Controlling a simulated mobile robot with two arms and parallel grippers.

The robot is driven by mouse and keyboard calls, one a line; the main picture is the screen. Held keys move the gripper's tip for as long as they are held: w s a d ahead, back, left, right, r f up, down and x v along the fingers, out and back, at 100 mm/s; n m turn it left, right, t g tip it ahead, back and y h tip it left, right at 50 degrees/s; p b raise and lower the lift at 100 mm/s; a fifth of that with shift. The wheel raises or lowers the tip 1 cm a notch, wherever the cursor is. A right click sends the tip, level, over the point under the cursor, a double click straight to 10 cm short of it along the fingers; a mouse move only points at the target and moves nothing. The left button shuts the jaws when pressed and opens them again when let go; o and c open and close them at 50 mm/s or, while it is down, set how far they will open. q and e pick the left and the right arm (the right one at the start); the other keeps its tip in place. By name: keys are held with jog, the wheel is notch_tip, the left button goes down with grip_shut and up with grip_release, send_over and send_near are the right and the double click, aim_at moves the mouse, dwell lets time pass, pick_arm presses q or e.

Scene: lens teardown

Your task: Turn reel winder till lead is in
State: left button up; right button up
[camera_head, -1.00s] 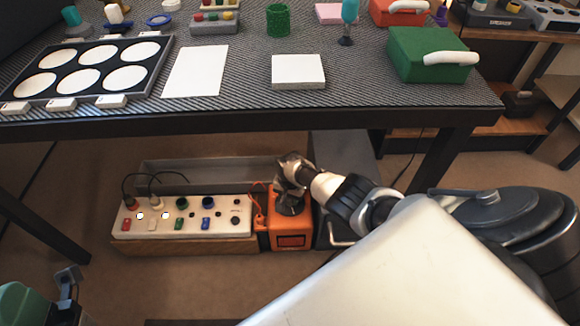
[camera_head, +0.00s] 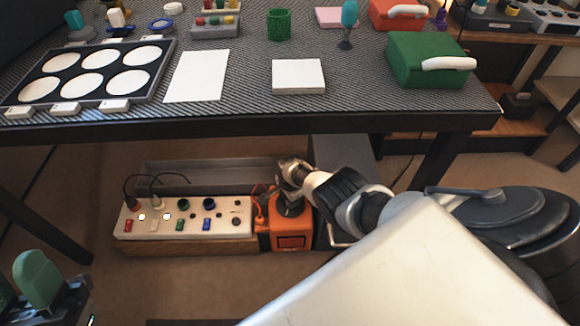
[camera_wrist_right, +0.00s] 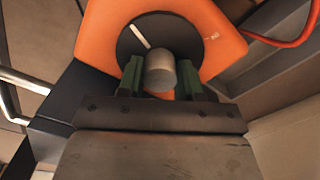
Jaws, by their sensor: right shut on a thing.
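The reel winder is an orange box (camera_head: 291,229) on the floor under the table, at the right end of the socket strip. In the right wrist view its orange housing (camera_wrist_right: 215,30) carries a dark disc (camera_wrist_right: 132,40) with a white mark at upper left and a grey round knob (camera_wrist_right: 161,68). My right gripper (camera_wrist_right: 161,82) is shut on the knob, its green fingers on either side. In the head view this gripper (camera_head: 290,192) hides the disc. The orange-red lead (camera_head: 261,211) shows outside the reel, at its left side. My left gripper (camera_head: 45,285) is partly in view at lower left; its jaw gap is unclear.
A white socket strip (camera_head: 185,217) with plugs and switches stands left of the reel, before a grey tray (camera_head: 215,179). A dark grey box (camera_head: 345,165) stands close on the right. The table edge (camera_head: 240,125) passes above my right arm.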

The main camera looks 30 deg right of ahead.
jog(key=shift+d, duration=0.1)
jog(key=o, duration=0.9)
jog(key=shift+r, duration=0.1)
